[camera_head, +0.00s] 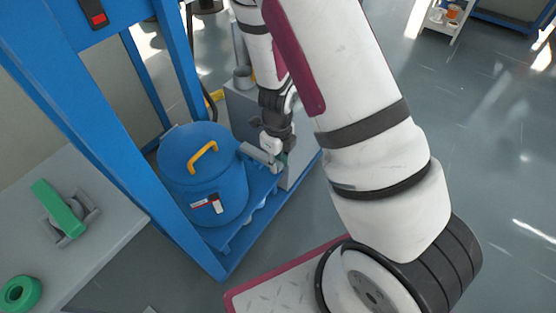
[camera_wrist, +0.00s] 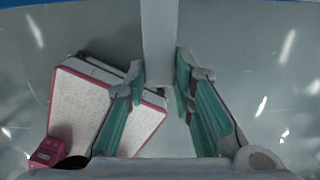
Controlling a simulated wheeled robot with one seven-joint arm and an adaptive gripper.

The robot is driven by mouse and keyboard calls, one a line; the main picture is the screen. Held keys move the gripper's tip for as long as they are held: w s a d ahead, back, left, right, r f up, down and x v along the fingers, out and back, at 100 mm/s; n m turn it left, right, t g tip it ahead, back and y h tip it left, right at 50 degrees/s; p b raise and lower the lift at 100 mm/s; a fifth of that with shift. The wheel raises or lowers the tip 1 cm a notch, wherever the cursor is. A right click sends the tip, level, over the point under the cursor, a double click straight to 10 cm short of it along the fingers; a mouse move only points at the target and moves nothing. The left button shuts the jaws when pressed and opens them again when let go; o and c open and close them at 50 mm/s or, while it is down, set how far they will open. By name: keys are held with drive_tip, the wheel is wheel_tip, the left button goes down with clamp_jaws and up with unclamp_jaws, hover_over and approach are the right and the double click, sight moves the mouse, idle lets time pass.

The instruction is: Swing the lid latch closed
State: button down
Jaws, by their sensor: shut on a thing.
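A blue drum (camera_head: 218,193) with a blue lid (camera_head: 190,145) stands on a blue shelf inside a blue frame. The lid has a yellow handle (camera_head: 203,158). The lid latch (camera_head: 256,154), a grey bar, sticks out from the drum's right rim. My gripper (camera_head: 275,158) is at the bar's outer end, right of the drum. In the wrist view the grey latch bar (camera_wrist: 158,45) comes down from the top, between the teal-padded fingers of my gripper (camera_wrist: 160,90), which is shut on it. The latch's joint at the drum is too small to make out.
A grey box (camera_head: 240,110) stands behind my gripper. A blue frame post (camera_head: 130,165) rises left of the drum. A grey table (camera_head: 105,235) at left holds a green-handled clamp (camera_head: 60,210) and a green ring (camera_head: 20,293). The floor at right is open.

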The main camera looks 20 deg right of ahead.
drive_tip(key=c, duration=1.4)
unclamp_jaws()
drive_tip(key=shift+a, duration=0.15)
drive_tip(key=shift+o, duration=0.2)
drive_tip(key=shift+r, duration=0.1)
wheel_tip(320, 180, up, 12)
